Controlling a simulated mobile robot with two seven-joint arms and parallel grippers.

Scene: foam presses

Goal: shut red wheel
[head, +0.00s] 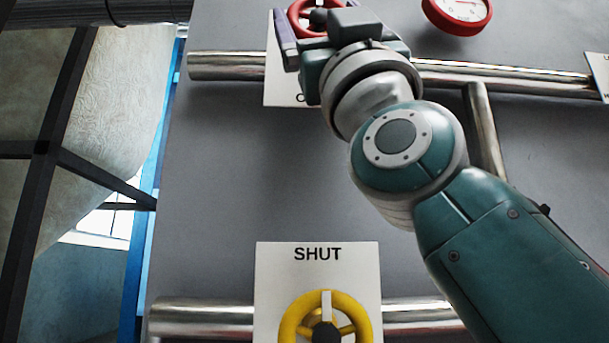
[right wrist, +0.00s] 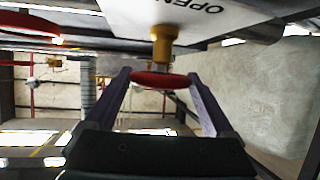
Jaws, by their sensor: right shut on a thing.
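The red wheel (head: 297,17) is at the top of the head view, partly hidden by my right gripper (head: 316,24). It sits in front of a white plate (head: 283,88) whose lettering is mostly covered. In the right wrist view the red wheel (right wrist: 160,81) shows edge-on between the two purple fingers of the right gripper (right wrist: 160,86). A brass stem (right wrist: 164,45) joins it to the plate, which reads OPEN (right wrist: 200,8). The right gripper is shut on the wheel. My left gripper is not in view.
A yellow wheel (head: 288,325) on a plate marked SHUT (head: 317,265) is below. A red-rimmed gauge (head: 458,12) is at upper right. Metal pipes (head: 225,66) cross the grey panel (head: 225,190). Bare panel lies left of my arm.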

